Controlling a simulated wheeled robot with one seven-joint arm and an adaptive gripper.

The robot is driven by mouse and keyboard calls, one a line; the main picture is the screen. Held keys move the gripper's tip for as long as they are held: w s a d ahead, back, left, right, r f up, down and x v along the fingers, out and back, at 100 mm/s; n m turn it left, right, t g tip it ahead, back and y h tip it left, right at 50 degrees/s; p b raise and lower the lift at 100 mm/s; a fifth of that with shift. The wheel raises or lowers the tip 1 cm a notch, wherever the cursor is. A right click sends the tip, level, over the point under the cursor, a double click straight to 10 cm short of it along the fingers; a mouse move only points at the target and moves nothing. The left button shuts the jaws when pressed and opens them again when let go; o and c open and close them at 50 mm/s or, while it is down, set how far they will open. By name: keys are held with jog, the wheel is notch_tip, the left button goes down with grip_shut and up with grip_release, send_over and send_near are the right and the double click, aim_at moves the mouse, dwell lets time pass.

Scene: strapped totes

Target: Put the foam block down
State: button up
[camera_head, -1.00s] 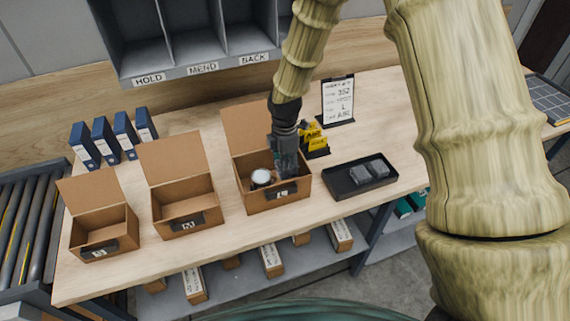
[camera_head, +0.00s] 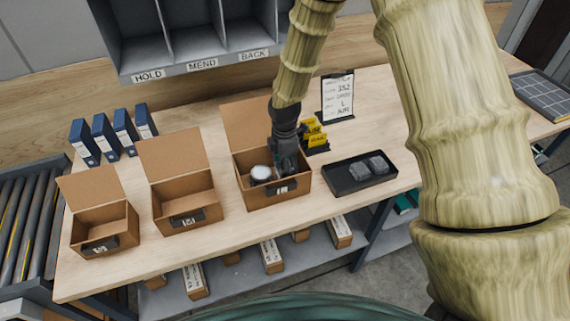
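My gripper (camera_head: 287,168) points down into the open cardboard box (camera_head: 277,201) at the right end of the row of boxes. A round white-topped item (camera_head: 262,173) sits in that box, just left of the gripper. The fingertips are small and dark against the box, so I cannot tell whether they are open or hold a foam block. Two dark grey blocks, one left (camera_head: 359,171) and one right (camera_head: 377,164), which may be foam, lie in the black tray (camera_head: 352,189) to the right of the box.
A middle box (camera_head: 180,226) and a smaller left box (camera_head: 105,244) stand open and look empty. A yellow card holder (camera_head: 316,138) and a clipboard stand (camera_head: 338,97) are behind the tray. Blue binders (camera_head: 105,137) stand at back left. A shelf unit (camera_head: 202,66) overhangs the back.

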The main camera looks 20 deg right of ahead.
jog(key=o, duration=0.7)
jog(key=shift+w+f, duration=0.1)
jog(key=shift+c, duration=0.2)
jog(key=shift+r, duration=0.75)
notch_tip(320, 180, up, 12)
jog(key=b, duration=0.4)
jog(key=shift+f, duration=0.1)
